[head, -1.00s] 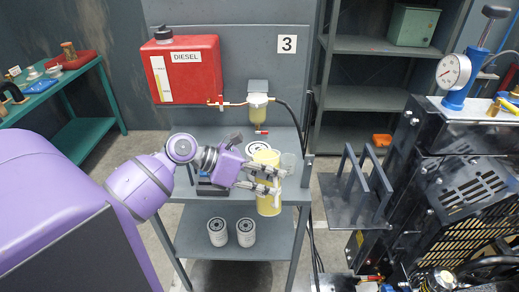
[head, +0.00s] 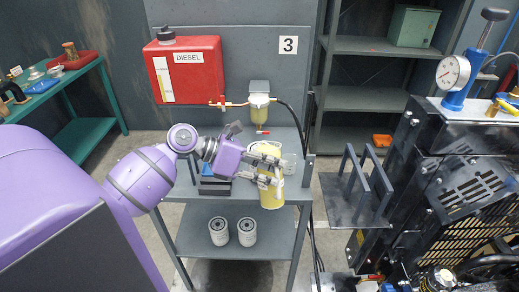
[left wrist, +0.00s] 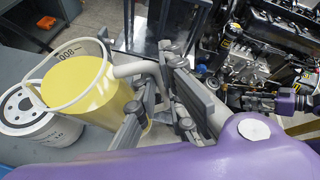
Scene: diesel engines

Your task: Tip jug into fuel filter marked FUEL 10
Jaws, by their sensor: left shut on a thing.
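The jug (head: 270,192) is clear and full of yellow liquid. My left gripper (head: 268,172) is shut on its handle and holds it at the bench's front edge, roughly upright. In the left wrist view the jug (left wrist: 88,85) shows its open rim and liquid, with the handle between the fingers of the gripper (left wrist: 152,85). A white filter with a black-and-white top (left wrist: 25,108) stands beside the jug there, partly hidden by it.
Two white filters (head: 218,232) (head: 247,231) stand on the lower shelf. A red DIESEL tank (head: 184,70) and a fuel bowl (head: 259,107) hang above the bench (head: 185,212). The engine (head: 460,190) is at the right.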

